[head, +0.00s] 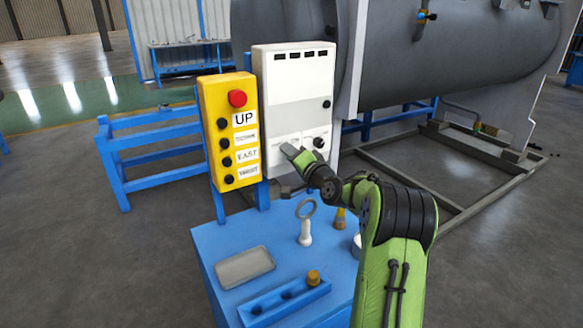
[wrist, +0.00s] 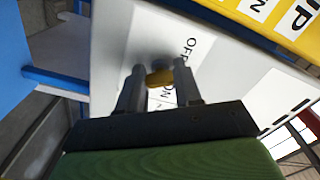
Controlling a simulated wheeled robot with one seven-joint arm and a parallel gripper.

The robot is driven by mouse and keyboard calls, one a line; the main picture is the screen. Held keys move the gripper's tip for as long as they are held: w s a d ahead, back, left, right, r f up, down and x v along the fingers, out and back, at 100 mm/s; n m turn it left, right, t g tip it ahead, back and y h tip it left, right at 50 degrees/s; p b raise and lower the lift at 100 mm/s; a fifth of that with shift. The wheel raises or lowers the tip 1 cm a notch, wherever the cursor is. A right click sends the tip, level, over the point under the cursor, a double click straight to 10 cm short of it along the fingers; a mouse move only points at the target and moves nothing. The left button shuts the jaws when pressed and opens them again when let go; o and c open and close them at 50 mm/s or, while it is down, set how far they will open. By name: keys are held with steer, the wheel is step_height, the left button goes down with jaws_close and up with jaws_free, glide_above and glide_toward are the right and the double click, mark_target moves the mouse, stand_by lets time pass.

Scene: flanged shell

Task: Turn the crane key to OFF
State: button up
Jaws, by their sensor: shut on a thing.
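The crane key (wrist: 159,78) is a small brass piece on the front of the white control box (head: 295,85). In the wrist view it sits between the two fingers of my gripper (wrist: 160,72), which is shut on it. The printed OFF label (wrist: 187,48) is above and right of the key, and the ON label (wrist: 166,94) is just below it, partly hidden by a finger. In the head view my gripper (head: 289,151) is at the lower front of the box and hides the key. The key's exact angle is hard to tell.
A yellow pendant panel (head: 230,130) with a red button stands left of the box. A black knob (head: 319,142) is close right of my gripper.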

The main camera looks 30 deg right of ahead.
steer(key=shift+f+n+b, duration=0.25)
steer(key=shift+n+b, duration=1.05)
steer(key=shift+b, duration=0.05)
steer(key=o, duration=1)
steer(key=shift+r, duration=0.15)
steer(key=shift+o, duration=0.2)
steer(key=s+b, duration=0.1)
steer(key=s, duration=1.4)
steer(key=shift+s+a+b, duration=0.35)
steer(key=shift+s+a, duration=0.05)
steer(key=shift+a, duration=0.05)
